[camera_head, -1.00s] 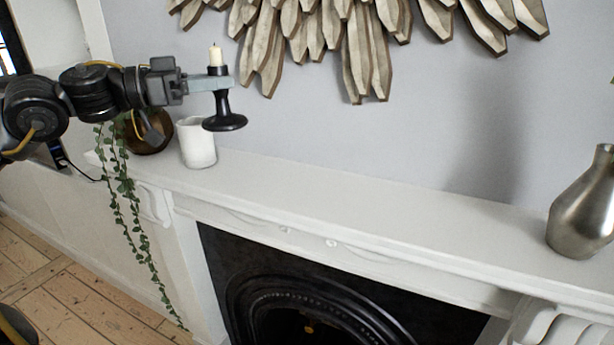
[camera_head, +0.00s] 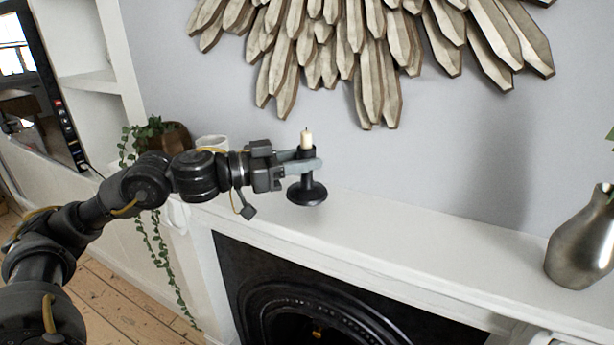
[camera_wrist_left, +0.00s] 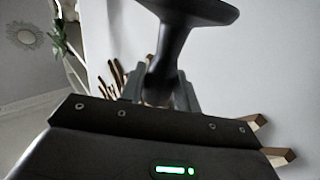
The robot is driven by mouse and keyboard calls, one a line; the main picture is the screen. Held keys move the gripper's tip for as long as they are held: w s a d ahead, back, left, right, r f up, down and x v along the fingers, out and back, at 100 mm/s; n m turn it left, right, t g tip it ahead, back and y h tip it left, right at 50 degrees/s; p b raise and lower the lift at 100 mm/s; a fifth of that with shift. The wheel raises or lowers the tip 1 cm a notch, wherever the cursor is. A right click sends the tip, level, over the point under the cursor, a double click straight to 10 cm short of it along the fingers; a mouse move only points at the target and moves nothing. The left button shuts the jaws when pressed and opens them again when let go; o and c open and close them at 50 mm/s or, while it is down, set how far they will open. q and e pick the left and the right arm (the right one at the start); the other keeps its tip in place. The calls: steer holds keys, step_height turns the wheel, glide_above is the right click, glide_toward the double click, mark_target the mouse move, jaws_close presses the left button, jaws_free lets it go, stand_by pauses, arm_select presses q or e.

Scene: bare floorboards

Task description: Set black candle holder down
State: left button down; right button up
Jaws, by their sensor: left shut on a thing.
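The black candle holder (camera_head: 307,190) with a short cream candle (camera_head: 306,139) in its top is upright at the mantel. My left gripper (camera_head: 308,166) is shut on its stem below the candle. The holder's round base shows against the white mantel shelf (camera_head: 400,226); I cannot tell whether it touches the shelf or hangs just above it. In the left wrist view the holder's stem and base (camera_wrist_left: 185,25) stick out from between the fingers. My right gripper is not in view.
A white cup (camera_head: 212,142) and a brown pot (camera_head: 174,138) with a trailing plant stand at the mantel's left end, behind my arm. A silver vase (camera_head: 583,245) stands at the right. The shelf between holder and vase is clear. A wooden sunburst decoration (camera_head: 370,50) hangs above.

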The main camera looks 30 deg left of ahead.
mark_target(301, 180)
arm_select(q)
steer(key=f, duration=0.1)
steer(key=d+f, duration=0.1)
steer(key=shift+f, duration=0.4)
steer(key=shift+a+f+p, duration=0.15)
steer(key=shift+f+p, duration=0.15)
steer(key=shift+f, duration=0.2)
steer(key=shift+f, duration=0.1)
steer(key=c, duration=1)
jaws_free()
steer(key=shift+f, duration=0.1)
